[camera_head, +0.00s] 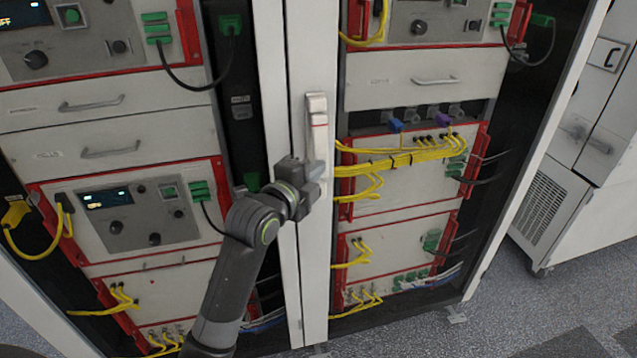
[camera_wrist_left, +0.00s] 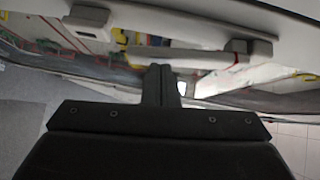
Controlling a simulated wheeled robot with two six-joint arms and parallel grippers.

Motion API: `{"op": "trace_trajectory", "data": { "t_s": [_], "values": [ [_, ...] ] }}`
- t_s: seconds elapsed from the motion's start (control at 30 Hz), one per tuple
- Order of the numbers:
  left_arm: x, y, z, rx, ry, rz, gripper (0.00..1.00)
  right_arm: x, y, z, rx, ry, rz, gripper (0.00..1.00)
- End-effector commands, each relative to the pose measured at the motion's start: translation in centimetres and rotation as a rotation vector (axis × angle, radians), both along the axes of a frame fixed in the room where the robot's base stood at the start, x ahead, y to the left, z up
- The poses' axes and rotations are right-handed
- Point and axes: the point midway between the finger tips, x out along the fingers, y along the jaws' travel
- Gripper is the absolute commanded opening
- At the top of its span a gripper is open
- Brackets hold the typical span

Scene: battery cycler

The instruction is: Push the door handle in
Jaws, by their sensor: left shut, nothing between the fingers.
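The door handle (camera_head: 318,130) is a light grey upright lever with a thin red line, set on the narrow white door frame between the two rack bays. In the left wrist view the handle (camera_wrist_left: 195,56) lies across the picture just beyond my fingertips. My left gripper (camera_head: 312,178) is at the handle's lower part, and its jaws are shut with nothing between them. In the wrist view the shut fingertips (camera_wrist_left: 160,70) overlap the handle's left end; I cannot tell if they touch it. The gripper hides the handle's lower end in the head view. My right gripper is not in view.
Rack units with red edges and yellow cables (camera_head: 400,157) fill the right bay. More units with drawer pulls (camera_head: 92,103) fill the left bay. A white cabinet (camera_head: 560,205) on casters stands at the right. Grey floor (camera_head: 490,315) is clear at the lower right.

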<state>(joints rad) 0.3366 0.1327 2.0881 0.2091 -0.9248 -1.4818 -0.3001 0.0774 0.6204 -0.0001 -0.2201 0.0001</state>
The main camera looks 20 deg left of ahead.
Motion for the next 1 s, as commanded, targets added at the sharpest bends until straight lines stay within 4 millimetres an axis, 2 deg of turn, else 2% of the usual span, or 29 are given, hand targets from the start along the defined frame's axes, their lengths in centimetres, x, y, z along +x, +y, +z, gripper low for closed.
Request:
{"op": "trace_trajectory", "data": {
  "t_s": [0.03,0.3,0.53,1.0],
  "values": [
    [0.2,0.2,-0.9,0.016,-0.021,0.001,0.00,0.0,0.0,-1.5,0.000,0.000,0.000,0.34],
    [1.0,0.7,-1.2,0.076,-0.110,0.001,0.00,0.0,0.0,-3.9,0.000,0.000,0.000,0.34],
    [1.3,0.9,-1.0,0.098,-0.143,0.001,0.00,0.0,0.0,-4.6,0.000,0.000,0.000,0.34],
    [1.4,0.9,-0.9,0.102,-0.149,0.002,0.00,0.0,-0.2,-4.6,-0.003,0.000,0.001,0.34]
  ]
}}
